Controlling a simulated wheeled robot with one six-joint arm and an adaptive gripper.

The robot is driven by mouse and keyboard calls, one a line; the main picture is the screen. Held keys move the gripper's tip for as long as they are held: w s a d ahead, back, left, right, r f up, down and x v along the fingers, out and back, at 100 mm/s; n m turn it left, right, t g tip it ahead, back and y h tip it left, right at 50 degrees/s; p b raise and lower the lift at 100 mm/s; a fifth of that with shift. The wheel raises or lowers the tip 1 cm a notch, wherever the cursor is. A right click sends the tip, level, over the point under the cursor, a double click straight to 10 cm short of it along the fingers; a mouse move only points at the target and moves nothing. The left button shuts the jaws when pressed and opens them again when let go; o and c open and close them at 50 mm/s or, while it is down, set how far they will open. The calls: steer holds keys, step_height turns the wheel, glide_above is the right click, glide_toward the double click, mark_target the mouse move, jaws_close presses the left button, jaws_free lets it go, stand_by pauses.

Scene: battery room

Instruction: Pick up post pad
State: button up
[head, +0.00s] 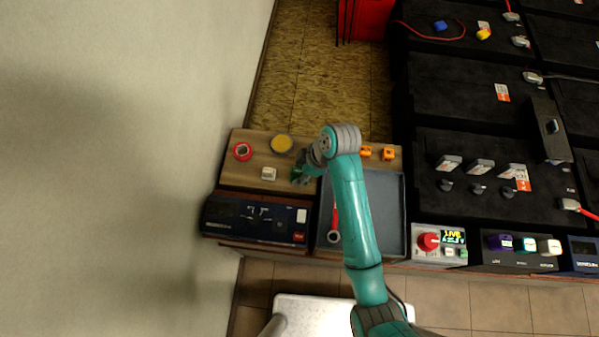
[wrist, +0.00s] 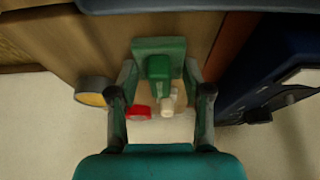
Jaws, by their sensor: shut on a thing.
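The post pad appears to be the green piece (head: 296,173) on the wooden shelf, partly hidden by my gripper in the head view. In the wrist view the green piece (wrist: 160,48) shows a flat plate with a raised block. My gripper (head: 303,177) is low over the shelf. In the wrist view my gripper (wrist: 160,80) has one finger on each side of the green piece and is shut on it. I cannot tell whether the piece still touches the shelf.
Close by are a small white block (head: 268,174), a red ring (head: 242,151) and a yellow-topped tin (head: 281,144). Two orange pieces (head: 377,153) lie to the right. A grey tray (head: 391,220) holds a red-handled wrench (head: 334,234). A dark blue instrument (head: 225,216) stands in front.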

steer(key=shift+r, duration=0.1)
step_height(320, 180, up, 10)
steer(key=shift+f, duration=0.1)
steer(key=o, duration=0.4)
steer(key=c, duration=0.5)
